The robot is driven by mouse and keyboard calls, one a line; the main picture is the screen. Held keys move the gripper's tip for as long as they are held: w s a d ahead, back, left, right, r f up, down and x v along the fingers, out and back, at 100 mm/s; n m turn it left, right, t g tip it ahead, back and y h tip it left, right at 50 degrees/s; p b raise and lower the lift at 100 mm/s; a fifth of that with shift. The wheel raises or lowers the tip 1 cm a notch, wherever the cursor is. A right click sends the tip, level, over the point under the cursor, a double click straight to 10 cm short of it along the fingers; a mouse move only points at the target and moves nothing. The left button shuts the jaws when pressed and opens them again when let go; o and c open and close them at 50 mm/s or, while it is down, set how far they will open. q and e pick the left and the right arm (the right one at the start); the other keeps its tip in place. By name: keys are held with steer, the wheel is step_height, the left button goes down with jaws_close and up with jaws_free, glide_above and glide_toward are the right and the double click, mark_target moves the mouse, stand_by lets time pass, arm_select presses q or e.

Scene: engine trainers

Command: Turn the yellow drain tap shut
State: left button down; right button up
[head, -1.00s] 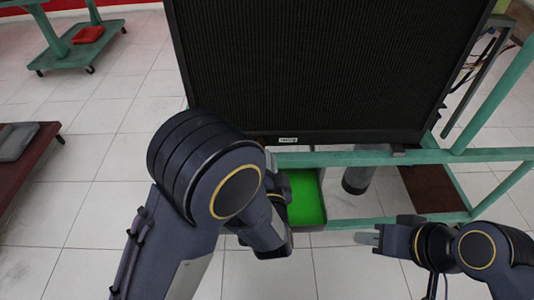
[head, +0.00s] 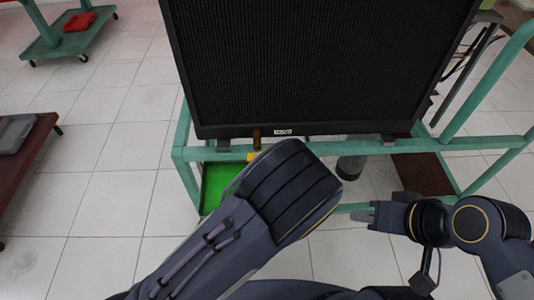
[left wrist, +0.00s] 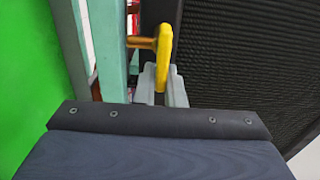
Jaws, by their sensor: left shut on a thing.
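The yellow drain tap (left wrist: 165,50) stands on a brass stem (left wrist: 140,42) in the left wrist view. My left gripper (left wrist: 160,88) is shut on the tap's lower end, with one grey finger on each side of it. In the head view only a small yellow part of the tap (head: 250,156) shows, below a brass fitting (head: 257,138) at the radiator's lower edge. My left forearm hides the left gripper there. My right gripper (head: 363,213) is beside the green frame's lower rail, away from the tap; its finger gap is unclear.
The black radiator (head: 310,70) stands above the green frame (head: 470,143). A bright green tray (head: 215,185) lies under it at the left. A dark cylinder (head: 350,167) is under the frame. The tiled floor (head: 110,200) at left is clear.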

arm_select(q)
steer(key=shift+f, duration=0.1)
stand_by(0.4)
steer(key=c, duration=1.5)
jaws_free()
steer(key=s, duration=0.8)
steer(key=shift+p, duration=0.3)
steer(key=shift+w, duration=0.1)
